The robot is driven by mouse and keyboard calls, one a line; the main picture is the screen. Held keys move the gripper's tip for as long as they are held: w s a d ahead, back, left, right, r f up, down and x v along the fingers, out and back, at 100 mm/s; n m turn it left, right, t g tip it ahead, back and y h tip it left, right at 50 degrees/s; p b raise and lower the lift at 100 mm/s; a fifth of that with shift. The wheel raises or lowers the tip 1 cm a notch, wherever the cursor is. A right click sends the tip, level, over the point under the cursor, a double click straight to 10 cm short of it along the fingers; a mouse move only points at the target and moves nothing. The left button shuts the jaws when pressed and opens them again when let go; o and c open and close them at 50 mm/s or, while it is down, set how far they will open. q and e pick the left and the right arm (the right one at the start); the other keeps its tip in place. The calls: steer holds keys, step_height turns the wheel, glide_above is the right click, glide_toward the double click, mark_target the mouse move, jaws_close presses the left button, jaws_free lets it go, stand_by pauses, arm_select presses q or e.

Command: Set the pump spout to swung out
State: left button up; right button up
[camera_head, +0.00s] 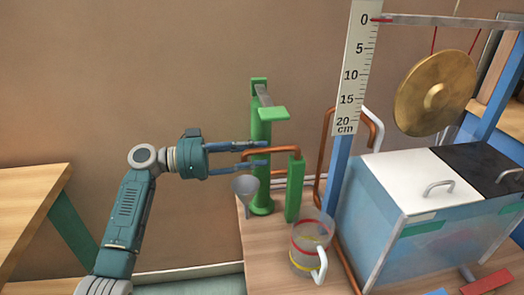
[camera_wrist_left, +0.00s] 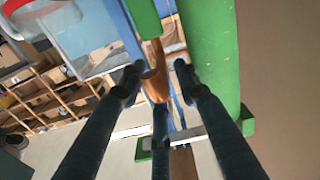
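The pump (camera_head: 262,135) is a green upright column with a handle lever on top. A copper spout (camera_head: 285,149) runs left from the top of a shorter green post (camera_head: 295,188) and bends down near a grey funnel (camera_head: 245,186). My left gripper (camera_head: 265,154) reaches in from the left at spout height. Its dark fingers are spread, above and below the spout in the head view. In the left wrist view the copper spout (camera_wrist_left: 155,86) shows between the fingertips, beside the green column (camera_wrist_left: 210,55). I cannot tell whether any finger touches it. My right gripper is out of view.
A clear jug (camera_head: 308,248) with a red rim and white handle stands in front of the post. A centimetre scale (camera_head: 354,75), a hanging gong (camera_head: 435,93) and a lidded box (camera_head: 410,185) are on the right. A wooden table (camera_head: 30,195) is at left.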

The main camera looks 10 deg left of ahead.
arm_select(q)
steer(key=shift+x, duration=0.95)
steer(key=shift+a, duration=0.1)
steer(key=shift+c, duration=0.4)
jaws_close()
steer(key=shift+w, duration=0.1)
